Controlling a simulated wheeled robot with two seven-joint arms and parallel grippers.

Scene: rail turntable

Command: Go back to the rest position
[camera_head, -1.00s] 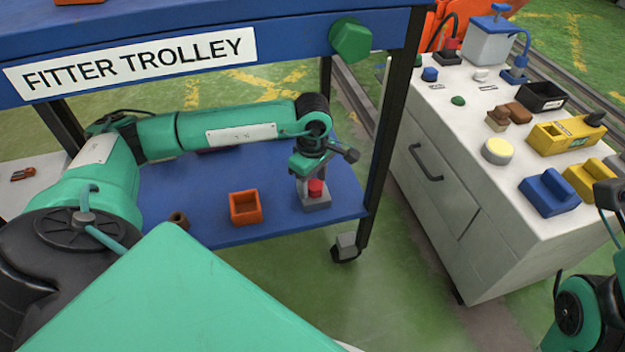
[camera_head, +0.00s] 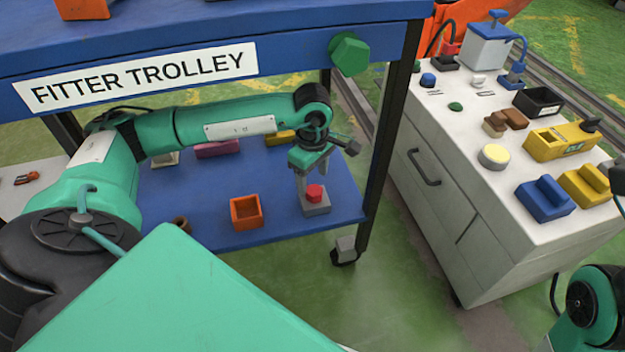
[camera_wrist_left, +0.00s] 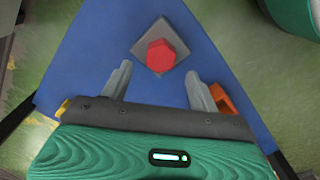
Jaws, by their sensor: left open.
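My left gripper (camera_head: 312,184) is open and empty, pointing down over the lower blue shelf of the trolley. Its two fingers (camera_wrist_left: 157,88) stand apart in the left wrist view. A grey block with a red hexagonal top (camera_head: 315,197) stands on the shelf just below and beside the fingers. In the left wrist view the red top (camera_wrist_left: 160,56) lies ahead of the fingertips and is not between them. My right arm shows only in part at the right edge, and its gripper is out of view.
The blue shelf (camera_head: 290,226) also holds an orange open box (camera_head: 246,211), a brown piece (camera_head: 181,226), a pink block (camera_head: 217,149) and a yellow block (camera_head: 280,139). The trolley's upper deck (camera_head: 200,30) is above my left arm. A white cabinet (camera_head: 480,215) with several parts stands right.

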